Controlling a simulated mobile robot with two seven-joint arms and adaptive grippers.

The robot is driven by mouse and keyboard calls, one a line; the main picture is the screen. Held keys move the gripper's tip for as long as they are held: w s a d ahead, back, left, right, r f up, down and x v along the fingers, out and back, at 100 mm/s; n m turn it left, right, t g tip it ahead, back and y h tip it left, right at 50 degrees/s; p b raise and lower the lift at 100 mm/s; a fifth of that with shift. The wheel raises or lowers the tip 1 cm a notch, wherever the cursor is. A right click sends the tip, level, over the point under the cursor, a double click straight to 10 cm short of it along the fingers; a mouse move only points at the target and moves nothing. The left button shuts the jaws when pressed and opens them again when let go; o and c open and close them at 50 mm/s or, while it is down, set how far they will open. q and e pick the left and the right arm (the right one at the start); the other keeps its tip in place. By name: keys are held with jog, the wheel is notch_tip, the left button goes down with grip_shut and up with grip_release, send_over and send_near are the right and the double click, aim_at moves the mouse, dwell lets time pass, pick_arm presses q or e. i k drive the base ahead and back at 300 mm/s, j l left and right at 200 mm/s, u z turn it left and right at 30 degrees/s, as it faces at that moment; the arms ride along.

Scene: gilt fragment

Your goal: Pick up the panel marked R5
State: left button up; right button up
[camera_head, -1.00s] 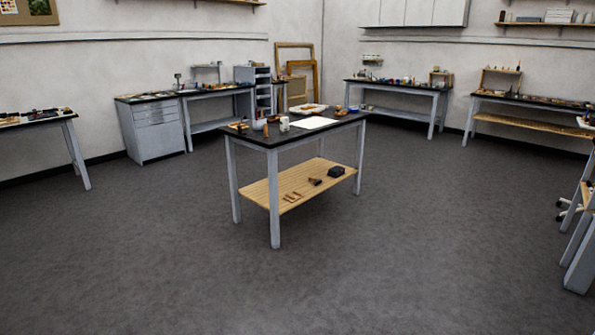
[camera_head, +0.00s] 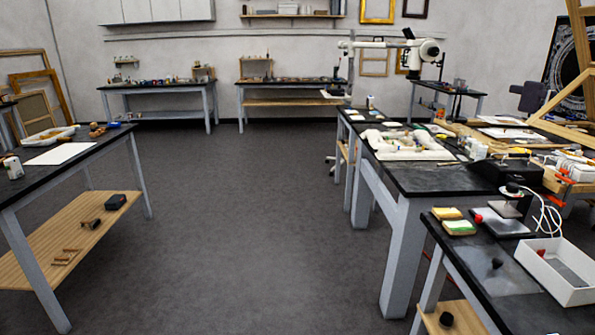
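I cannot make out a panel marked R5; no marking is legible in the head view. A black-topped workbench (camera_head: 430,182) on the right carries white pieces (camera_head: 400,143) on a pale board, too small to identify. A nearer black-topped table (camera_head: 512,284) at the lower right holds a white open tray (camera_head: 556,268) and small yellow and green blocks (camera_head: 459,227). Neither of my grippers is in view.
A table (camera_head: 90,157) with a wooden lower shelf stands at the left. Open grey floor (camera_head: 240,230) lies between it and the right benches. A white arm-mounted instrument (camera_head: 424,52) overhangs the right bench. More benches (camera_head: 160,88) line the back wall.

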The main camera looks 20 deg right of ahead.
aim_at(462, 228)
jog(key=i+l+z, duration=0.15)
jog(key=i+z, duration=0.15)
jog(key=i, duration=0.35)
jog(key=i+z, duration=0.3)
jog(key=i, duration=0.35)
jog(key=i+l+u, duration=0.1)
jog(key=i+u, duration=0.15)
jog(key=i, duration=1.25)
jog(key=i+z, duration=0.1)
jog(key=z, duration=0.35)
jog(key=i+j+z, duration=0.1)
jog(key=z, duration=0.3)
jog(key=i+j+z, duration=0.1)
jog(key=z, duration=2)
